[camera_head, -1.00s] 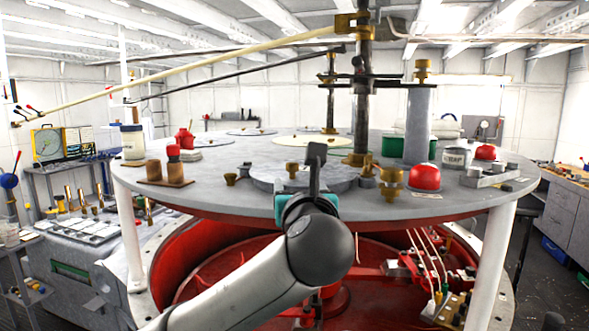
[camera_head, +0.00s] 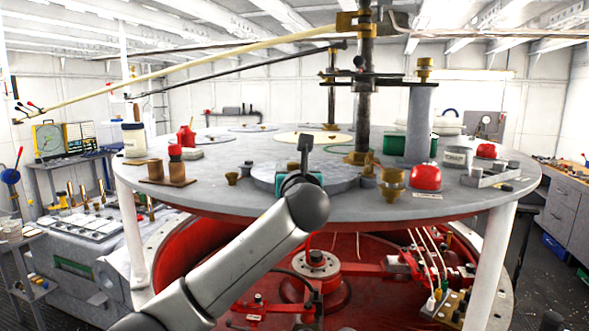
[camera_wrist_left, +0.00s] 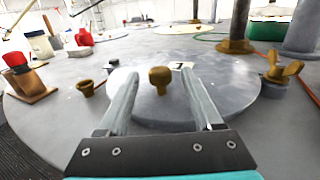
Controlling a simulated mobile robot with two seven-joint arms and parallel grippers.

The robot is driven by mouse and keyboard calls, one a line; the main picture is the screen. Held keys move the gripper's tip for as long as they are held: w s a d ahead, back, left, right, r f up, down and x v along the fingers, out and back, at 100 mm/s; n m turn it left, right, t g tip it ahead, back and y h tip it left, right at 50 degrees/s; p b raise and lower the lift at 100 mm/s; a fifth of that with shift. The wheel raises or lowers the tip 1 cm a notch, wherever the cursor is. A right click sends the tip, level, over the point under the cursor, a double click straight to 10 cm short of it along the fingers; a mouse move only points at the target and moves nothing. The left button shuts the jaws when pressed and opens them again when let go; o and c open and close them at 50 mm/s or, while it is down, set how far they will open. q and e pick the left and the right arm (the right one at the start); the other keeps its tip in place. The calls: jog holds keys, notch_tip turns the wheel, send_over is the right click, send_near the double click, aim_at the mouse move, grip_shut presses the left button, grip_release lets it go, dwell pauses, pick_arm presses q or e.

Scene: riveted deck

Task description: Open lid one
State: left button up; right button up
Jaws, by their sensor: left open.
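Lid one is a round grey disc (camera_head: 345,179) lying flat on the big round table top. In the left wrist view the disc (camera_wrist_left: 235,96) carries a small label with a "1" and a brass knob (camera_wrist_left: 160,80) at its middle. My left gripper (camera_head: 305,145) is over the near part of the lid in the head view and hides the knob there. In the left wrist view its two open fingers (camera_wrist_left: 159,86) appear on either side of the knob, with nothing held. I cannot tell how far the tips are from it. My right gripper is out of view.
A brass wing nut (camera_wrist_left: 282,70) stands right of the lid and a small brass cup (camera_wrist_left: 88,88) left of it. A red dome (camera_head: 426,178) and a wooden block with a red-topped piece (camera_head: 175,172) stand farther out. A dark column (camera_head: 362,110) rises behind.

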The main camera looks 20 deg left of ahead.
pick_arm(q)
grip_shut()
dwell(0.7)
dwell(0.8)
